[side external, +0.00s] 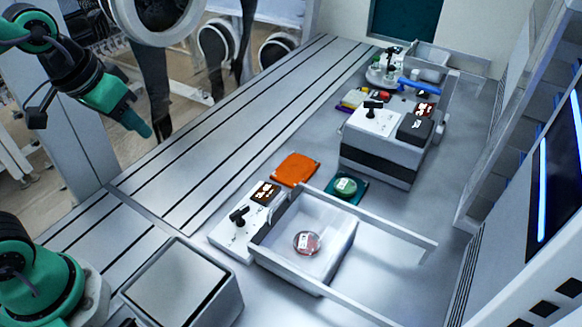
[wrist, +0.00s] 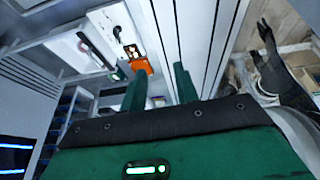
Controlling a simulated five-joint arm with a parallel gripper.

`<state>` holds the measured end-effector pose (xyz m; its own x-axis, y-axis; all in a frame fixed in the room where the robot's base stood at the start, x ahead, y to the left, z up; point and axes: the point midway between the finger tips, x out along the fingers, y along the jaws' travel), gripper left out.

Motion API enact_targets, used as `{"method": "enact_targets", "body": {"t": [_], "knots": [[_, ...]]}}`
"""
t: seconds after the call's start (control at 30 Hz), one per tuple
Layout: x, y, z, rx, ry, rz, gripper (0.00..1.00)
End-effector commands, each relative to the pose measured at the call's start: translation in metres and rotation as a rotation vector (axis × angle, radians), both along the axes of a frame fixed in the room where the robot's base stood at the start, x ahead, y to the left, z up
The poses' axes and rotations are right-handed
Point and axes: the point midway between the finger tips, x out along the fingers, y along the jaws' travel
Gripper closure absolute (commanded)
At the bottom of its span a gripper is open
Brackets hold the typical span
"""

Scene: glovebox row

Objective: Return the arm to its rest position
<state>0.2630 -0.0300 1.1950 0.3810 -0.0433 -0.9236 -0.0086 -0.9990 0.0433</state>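My gripper (side external: 138,124) is raised at the upper left of the side view, well above and to the left of the work surface. In the wrist view its two green fingers stand apart with nothing between them, so my gripper (wrist: 160,78) is open and empty. No object touches it in either view.
An open tray (side external: 342,240) holds a round dish (side external: 307,242). A metal box (side external: 178,280) stands at the front left. The slatted bench (side external: 200,120) is clear.

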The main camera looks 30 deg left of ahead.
Motion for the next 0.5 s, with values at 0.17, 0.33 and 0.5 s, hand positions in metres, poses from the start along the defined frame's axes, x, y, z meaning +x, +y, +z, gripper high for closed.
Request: {"method": "enact_targets", "body": {"t": [0.17, 0.33, 0.5], "knots": [[-0.023, 0.019, -0.004, 0.022, -0.061, 0.01, 0.7], [-0.035, 0.028, -0.009, 0.037, -0.093, 0.012, 0.7], [-0.039, 0.03, -0.011, 0.043, -0.101, 0.011, 0.7]]}}
